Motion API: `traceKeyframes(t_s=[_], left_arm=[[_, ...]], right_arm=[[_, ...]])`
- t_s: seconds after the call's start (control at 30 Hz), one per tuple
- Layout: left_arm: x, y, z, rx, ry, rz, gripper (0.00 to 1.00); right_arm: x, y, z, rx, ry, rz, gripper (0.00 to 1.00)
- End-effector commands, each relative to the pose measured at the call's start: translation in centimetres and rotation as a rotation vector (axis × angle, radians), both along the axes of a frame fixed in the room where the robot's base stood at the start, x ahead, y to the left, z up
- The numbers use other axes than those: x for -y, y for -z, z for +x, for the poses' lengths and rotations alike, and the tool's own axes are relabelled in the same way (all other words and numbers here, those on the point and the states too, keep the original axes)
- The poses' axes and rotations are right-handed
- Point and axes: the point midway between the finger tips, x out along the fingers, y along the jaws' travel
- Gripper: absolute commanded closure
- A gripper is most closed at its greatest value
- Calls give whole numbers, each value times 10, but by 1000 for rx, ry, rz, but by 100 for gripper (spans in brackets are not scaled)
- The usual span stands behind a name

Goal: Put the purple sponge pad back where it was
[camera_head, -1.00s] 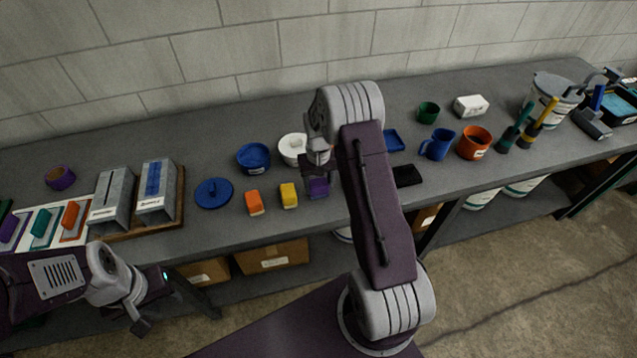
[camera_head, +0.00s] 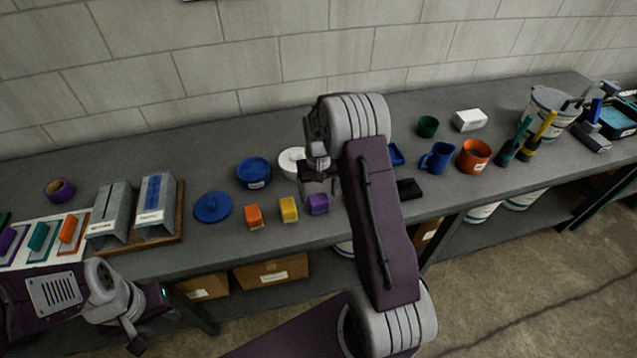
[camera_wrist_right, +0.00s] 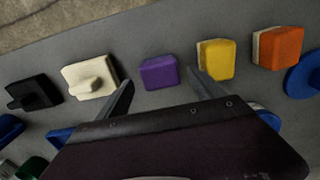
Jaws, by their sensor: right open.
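The purple sponge pad (camera_head: 318,204) rests on the grey bench, at the right end of a row with the yellow pad (camera_head: 289,209) and the orange pad (camera_head: 253,216). It also shows whole in the right wrist view (camera_wrist_right: 159,73), with bare bench around it. My right gripper (camera_head: 320,184) is just on the wall side of the purple pad. In the wrist view its fingers (camera_wrist_right: 160,88) are spread wide, with nothing held between them. My left gripper (camera_head: 143,325) is low at the left, in front of the bench; its jaws are unclear.
A cream pad (camera_wrist_right: 90,77) and a black pad (camera_wrist_right: 33,92) lie beyond the purple pad. A blue lid (camera_head: 213,207), blue bowl (camera_head: 254,171) and white bowl (camera_head: 291,162) stand nearby. A blue mug (camera_head: 437,157) and orange pot (camera_head: 474,156) stand further right.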

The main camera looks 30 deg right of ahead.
Motion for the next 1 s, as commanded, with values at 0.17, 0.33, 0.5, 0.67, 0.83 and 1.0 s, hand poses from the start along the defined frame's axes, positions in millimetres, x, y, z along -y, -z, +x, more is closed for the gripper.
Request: traceKeyframes(t_s=[0.17,0.33,0.5,0.67,0.83,1.0], left_arm=[[0,6,0,0,0,0,64],[0,7,0,0,0,0,64],[0,7,0,0,0,0,64],[0,7,0,0,0,0,64],[0,7,0,0,0,0,64],[0,7,0,0,0,0,64]], right_arm=[[0,-47,1,7,0,-2,22],[0,-77,1,3,0,-1,22],[0,-86,0,0,0,0,22],[-16,-87,-14,9,-24,1,22],[-71,-79,-82,54,-117,3,22],[-103,-65,-153,94,-190,5,22]])
